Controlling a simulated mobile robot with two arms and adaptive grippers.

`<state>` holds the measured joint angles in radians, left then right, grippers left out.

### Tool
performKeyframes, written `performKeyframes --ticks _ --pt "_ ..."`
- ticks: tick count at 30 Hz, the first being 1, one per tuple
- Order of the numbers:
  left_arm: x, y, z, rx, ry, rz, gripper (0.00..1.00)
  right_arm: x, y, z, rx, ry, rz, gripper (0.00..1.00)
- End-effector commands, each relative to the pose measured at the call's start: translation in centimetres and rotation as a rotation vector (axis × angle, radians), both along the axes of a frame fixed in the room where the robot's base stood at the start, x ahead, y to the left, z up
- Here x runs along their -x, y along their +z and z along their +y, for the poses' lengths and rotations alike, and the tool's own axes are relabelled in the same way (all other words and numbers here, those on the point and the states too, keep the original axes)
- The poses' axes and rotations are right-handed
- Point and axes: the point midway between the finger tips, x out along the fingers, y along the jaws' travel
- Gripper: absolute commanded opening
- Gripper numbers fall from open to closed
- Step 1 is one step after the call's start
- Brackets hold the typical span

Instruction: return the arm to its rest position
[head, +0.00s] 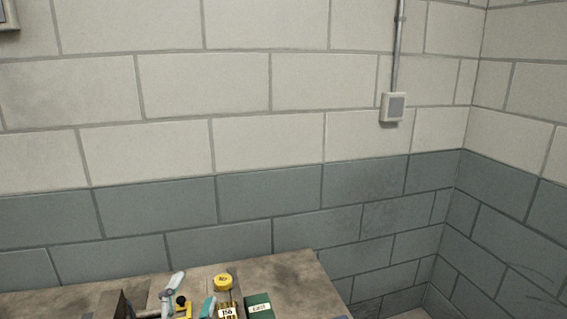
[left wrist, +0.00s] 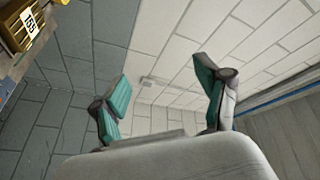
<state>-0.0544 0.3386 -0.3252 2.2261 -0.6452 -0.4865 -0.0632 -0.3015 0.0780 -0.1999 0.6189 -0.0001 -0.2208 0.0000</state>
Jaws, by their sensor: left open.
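My left gripper (left wrist: 161,78) is open in the left wrist view, its two teal-padded fingers well apart with nothing between them. It faces the pale block wall. In the head view the left gripper (head: 191,294) shows only in part at the bottom edge, over the worktop, among small items that partly overlap it in the picture. Most of the left arm is out of frame. My right gripper is not in view.
A worn worktop (head: 291,278) fills the bottom left. Near the gripper are a yellow round item (head: 223,282), a yellow labelled block (head: 228,312) and a green labelled box (head: 259,306). A wall switch (head: 394,107) hangs above.

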Motion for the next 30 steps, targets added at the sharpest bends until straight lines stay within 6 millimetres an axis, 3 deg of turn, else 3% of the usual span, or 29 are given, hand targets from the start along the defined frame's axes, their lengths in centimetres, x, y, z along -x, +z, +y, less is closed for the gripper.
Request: performKeyframes --ticks 1,3,6,9,15,23,30 --pt "1.2 -3.4 1.6 0.104 0.070 0.147 0.75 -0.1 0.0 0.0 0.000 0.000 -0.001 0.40" --pt "3.3 -8.0 3.5 0.226 0.161 0.347 0.75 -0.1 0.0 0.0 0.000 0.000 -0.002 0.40" --pt "7.5 -13.8 4.8 0.363 0.267 0.611 0.75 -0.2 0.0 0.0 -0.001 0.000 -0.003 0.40" --pt "11.6 -17.8 5.1 0.454 0.337 0.818 0.75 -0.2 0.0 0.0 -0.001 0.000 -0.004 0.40" --pt "18.7 -22.3 4.7 0.561 0.429 1.123 0.75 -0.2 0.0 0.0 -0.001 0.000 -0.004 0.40" --pt "26.5 -24.9 3.4 0.639 0.500 1.426 0.75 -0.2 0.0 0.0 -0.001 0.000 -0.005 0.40" --pt "24.7 -31.8 3.2 0.624 0.507 1.439 0.75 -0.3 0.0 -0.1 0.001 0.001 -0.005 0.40"
